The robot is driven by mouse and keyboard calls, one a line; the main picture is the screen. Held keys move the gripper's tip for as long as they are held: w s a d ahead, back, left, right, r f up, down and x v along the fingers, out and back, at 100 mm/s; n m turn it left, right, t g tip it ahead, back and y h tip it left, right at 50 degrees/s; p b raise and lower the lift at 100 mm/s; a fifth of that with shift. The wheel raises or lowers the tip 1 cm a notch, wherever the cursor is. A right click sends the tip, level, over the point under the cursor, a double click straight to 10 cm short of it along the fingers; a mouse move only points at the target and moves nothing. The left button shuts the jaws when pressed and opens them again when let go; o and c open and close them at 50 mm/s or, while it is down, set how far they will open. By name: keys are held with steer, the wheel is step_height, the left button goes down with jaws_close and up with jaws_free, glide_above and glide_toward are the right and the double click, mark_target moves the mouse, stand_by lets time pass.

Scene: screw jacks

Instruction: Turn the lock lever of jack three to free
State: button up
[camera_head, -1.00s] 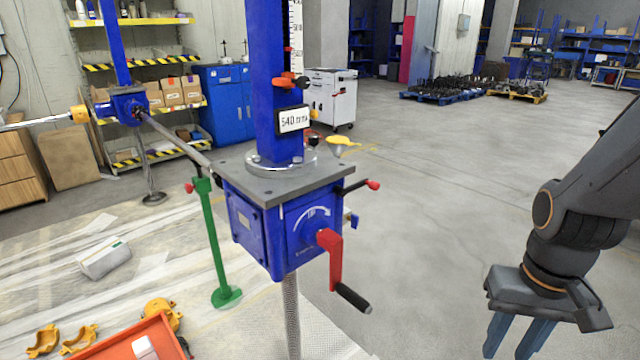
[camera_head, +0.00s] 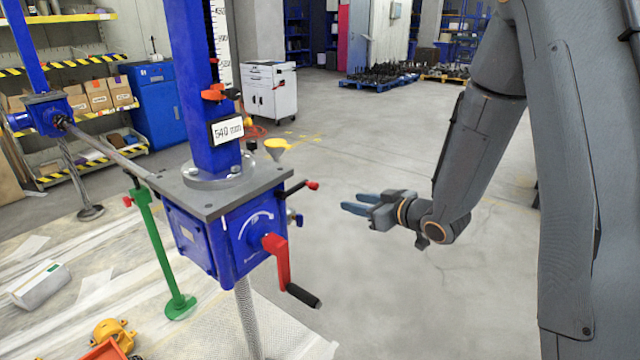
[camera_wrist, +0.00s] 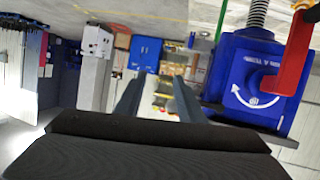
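The near blue jack (camera_head: 215,235) stands at left centre, with a grey top plate and a "540 mm" display. A black lever with a red knob (camera_head: 313,185) sticks out to the right from its housing, just below the plate; I take it for the lock lever. I see no jack number. My gripper (camera_head: 350,202) is open and empty, to the right of the red knob and clear of it, its fingers pointing left toward the jack. In the wrist view, which looks upside down, the blue housing (camera_wrist: 240,72) is right of the spread fingers (camera_wrist: 157,82); the lever is not clearly visible there.
A red crank (camera_head: 279,262) with a black handle juts from the jack's front, below the lever. A small blue fitting (camera_head: 296,220) sits under the lever. A green stand (camera_head: 160,245) and shaft (camera_head: 110,150) are at left. The floor on the right is clear.

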mark_target(317, 187)
steer(key=a+r+y+p, duration=0.1)
steer(key=a+y, duration=0.1)
steer(key=a, duration=0.1)
steer(key=w+a+r+n+y+p, duration=0.1)
steer(key=a+y, duration=0.1)
steer(key=a, duration=0.1)
steer(key=w+a+r+n+y+p, duration=0.1)
steer(key=a, duration=0.3)
steer(key=shift+w+r+y, duration=0.1)
steer(key=shift+r+y, duration=0.1)
steer(key=shift+y, duration=0.2)
steer(key=shift+c, duration=0.3)
jaws_close()
